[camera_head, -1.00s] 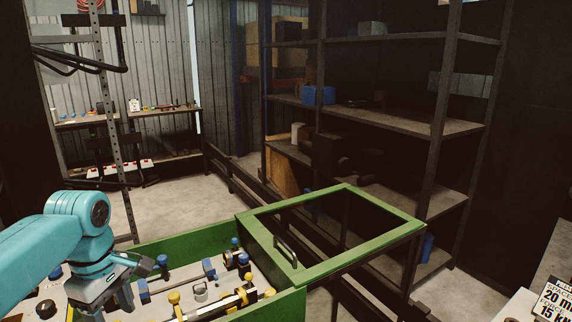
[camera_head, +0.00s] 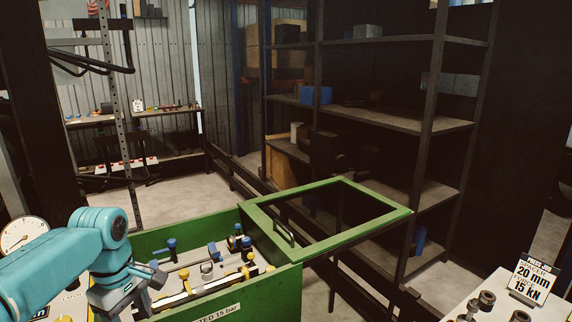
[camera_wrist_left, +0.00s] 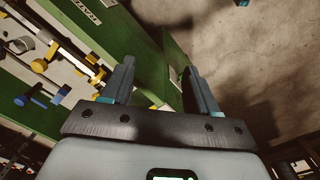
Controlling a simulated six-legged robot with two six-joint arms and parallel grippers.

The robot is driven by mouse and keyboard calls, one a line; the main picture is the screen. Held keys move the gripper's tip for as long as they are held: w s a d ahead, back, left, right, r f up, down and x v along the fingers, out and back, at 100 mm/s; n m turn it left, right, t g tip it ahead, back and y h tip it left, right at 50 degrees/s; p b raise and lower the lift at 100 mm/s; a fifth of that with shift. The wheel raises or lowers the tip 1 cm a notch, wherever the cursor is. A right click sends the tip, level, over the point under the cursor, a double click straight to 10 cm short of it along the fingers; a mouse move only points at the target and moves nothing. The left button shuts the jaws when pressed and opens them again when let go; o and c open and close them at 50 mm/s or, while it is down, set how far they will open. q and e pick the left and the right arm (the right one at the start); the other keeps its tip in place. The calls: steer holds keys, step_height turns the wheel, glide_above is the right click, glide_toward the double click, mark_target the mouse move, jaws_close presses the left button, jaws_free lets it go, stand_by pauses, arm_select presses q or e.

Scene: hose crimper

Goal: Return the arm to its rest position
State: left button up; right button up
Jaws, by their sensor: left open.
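My left arm comes in from the left in the head view, in teal, with its wrist in front of the near-left part of a green box. The left gripper (camera_wrist_left: 160,80) shows in the left wrist view with its two fingers apart and nothing between them. It is over the edge of the green box, with floor beyond the right finger. In the head view the fingers are mostly hidden behind or below the wrist. My right gripper is not in view.
The green box (camera_head: 285,287) holds fittings with blue and yellow knobs; its framed lid (camera_head: 358,247) stands open to the right. A dial gauge (camera_head: 24,236) is at left. A sign (camera_head: 532,280) and metal parts (camera_head: 487,299) are at lower right. Dark shelves (camera_head: 400,120) stand behind.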

arm_select(q)
steer(key=s+d+f+m+h, duration=0.15)
steer(key=d+f+m, duration=0.35)
steer(key=f, duration=0.8)
steer(key=s+d+f+m+h, duration=0.15)
steer(key=d+f, duration=0.45)
steer(key=f, duration=0.8)
steer(key=s+d+f+m, duration=0.2)
steer(key=s+f, duration=0.3)
steer(key=s, duration=0.4)
steer(key=s+d+f+m, duration=0.3)
steer(key=s+d+f, duration=0.1)
steer(key=s, duration=0.5)
steer(key=shift+s+d+f+h, duration=0.15)
steer(key=shift+s+f+h, duration=0.2)
steer(key=shift+f, duration=0.2)
steer(key=shift+m, duration=0.25)
